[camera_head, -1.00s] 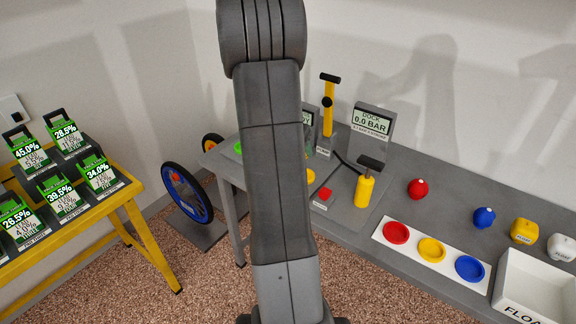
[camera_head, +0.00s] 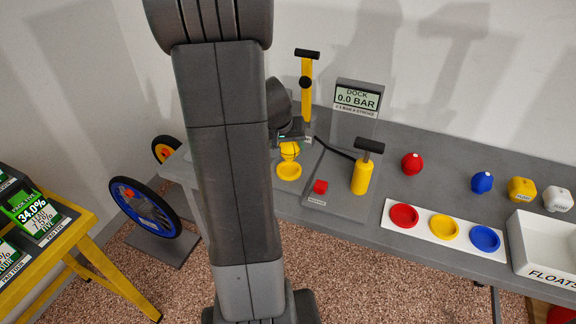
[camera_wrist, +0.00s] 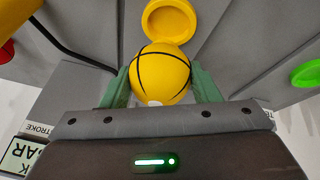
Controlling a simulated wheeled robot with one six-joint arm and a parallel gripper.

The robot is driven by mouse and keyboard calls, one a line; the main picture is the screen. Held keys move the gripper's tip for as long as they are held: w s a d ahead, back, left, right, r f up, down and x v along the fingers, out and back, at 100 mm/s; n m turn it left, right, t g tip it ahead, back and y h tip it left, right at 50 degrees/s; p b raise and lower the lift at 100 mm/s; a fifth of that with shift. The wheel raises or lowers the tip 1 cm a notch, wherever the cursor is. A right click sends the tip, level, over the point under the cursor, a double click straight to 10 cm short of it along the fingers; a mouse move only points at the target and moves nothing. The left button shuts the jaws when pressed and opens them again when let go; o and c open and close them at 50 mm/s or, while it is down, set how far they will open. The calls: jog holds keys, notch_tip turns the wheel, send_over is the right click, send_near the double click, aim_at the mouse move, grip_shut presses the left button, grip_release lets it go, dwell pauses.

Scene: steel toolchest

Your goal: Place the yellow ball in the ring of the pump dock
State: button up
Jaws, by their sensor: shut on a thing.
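The yellow ball (camera_wrist: 161,72) with black seams is held between the green fingers of my gripper (camera_wrist: 161,88) in the wrist view. In the head view the ball (camera_head: 290,150) shows just to the right of my arm, under the gripper (camera_head: 291,140). The yellow ring (camera_head: 289,171) of the pump dock is just in front of and below the ball. The dock display (camera_head: 358,97) reads 0.0 BAR.
A red button (camera_head: 320,187) and a yellow pump (camera_head: 360,176) stand right of the ring. A black hose runs behind the button. Red and blue balls (camera_head: 482,183), a tray of coloured discs (camera_head: 444,230) and a white bin (camera_head: 545,250) are farther right.

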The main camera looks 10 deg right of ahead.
aim_at(287, 159)
jog(key=shift+f+b, duration=0.65)
jog(key=shift+f, duration=2.2)
jog(key=shift+f, duration=0.15)
jog(key=o, duration=1.1)
jog(key=shift+c, duration=0.2)
jog(key=shift+r, duration=0.2)
jog(key=p+v, duration=0.1)
jog(key=v, duration=1.1)
